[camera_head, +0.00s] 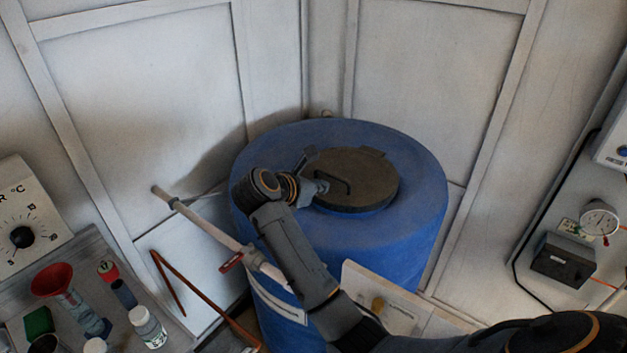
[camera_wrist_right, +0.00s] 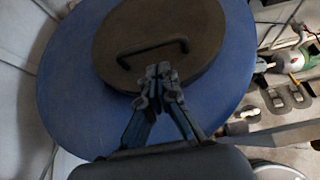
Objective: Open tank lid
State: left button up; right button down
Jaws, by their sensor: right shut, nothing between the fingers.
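The blue tank (camera_head: 405,235) stands in the corner. Its dark round lid (camera_head: 362,180) lies flat on the top, and a thin bar handle (camera_head: 340,183) stands on the lid's left part. In the right wrist view the lid (camera_wrist_right: 190,45) and its handle (camera_wrist_right: 152,52) show above the fingers, on the blue tank top (camera_wrist_right: 75,100). My right gripper (camera_wrist_right: 160,75) is shut and empty. Its fingertips appear over the lid's edge, just short of the handle; whether they touch the lid I cannot tell. In the head view the right gripper (camera_head: 318,188) is at the lid's left side. My left gripper does not show.
A pale pipe (camera_head: 215,232) with a red valve handle (camera_head: 231,262) runs left of the tank. A bench with a red funnel (camera_head: 52,280) and bottles (camera_head: 147,326) is at lower left. A gauge (camera_head: 600,219) is at right. Wall panels close in behind the tank.

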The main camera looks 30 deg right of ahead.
aim_at(339, 185)
jog(key=p+x, duration=0.1)
jog(key=x, duration=0.3)
jog(key=shift+d+r, duration=0.1)
jog(key=shift+d, duration=0.05)
jog(key=shift+w+d+f, duration=0.15)
jog(key=shift+d+f, duration=0.15)
jog(key=shift+f, duration=0.1)
